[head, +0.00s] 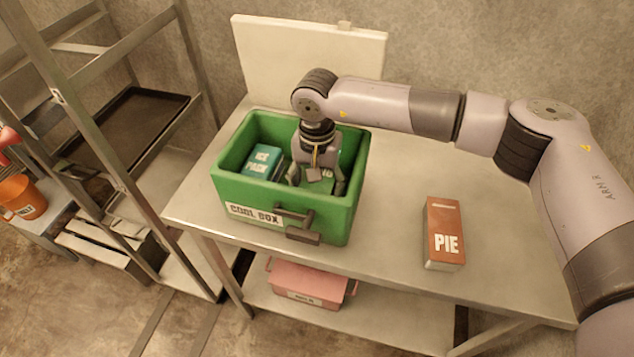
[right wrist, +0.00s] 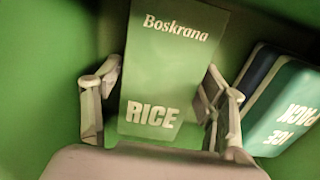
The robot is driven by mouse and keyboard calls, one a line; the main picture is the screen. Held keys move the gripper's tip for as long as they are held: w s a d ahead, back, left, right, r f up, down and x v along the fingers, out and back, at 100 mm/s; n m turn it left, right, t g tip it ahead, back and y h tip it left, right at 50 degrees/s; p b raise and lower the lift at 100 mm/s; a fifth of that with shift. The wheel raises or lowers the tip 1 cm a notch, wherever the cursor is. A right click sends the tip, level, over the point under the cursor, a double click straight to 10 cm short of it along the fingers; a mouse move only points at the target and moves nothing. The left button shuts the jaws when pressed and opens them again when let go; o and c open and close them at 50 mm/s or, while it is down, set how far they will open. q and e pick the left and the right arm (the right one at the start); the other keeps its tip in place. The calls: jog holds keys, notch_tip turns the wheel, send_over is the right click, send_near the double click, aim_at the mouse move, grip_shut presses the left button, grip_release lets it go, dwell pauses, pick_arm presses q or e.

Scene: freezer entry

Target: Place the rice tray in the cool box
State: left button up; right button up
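The green cool box (head: 280,197) stands open on the metal table. My right gripper (head: 316,181) reaches down inside it from above. The green rice tray, labelled "Boskrana RICE" (right wrist: 165,75), lies inside the box between my right fingers; in the head view it shows only partly (head: 320,186) under the gripper. The right gripper's fingers (right wrist: 158,100) are spread on both sides of the tray, with a gap visible at the right near its lower end. Teal ice packs (head: 263,162) sit beside the tray, also in the right wrist view (right wrist: 290,110). My left gripper is not in view.
A brown pie box (head: 443,232) lies on the table's right part. A white panel (head: 310,62) stands behind the cool box. A pink box (head: 308,284) is on the lower shelf. A metal rack (head: 140,120) and an orange bucket (head: 22,196) are at left.

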jog(key=shift+o, duration=0.7)
jog(key=shift+r+p, duration=0.3)
jog(key=shift+p, duration=0.05)
notch_tip(320, 180, up, 12)
jog(key=b, duration=0.3)
jog(key=shift+f, duration=0.15)
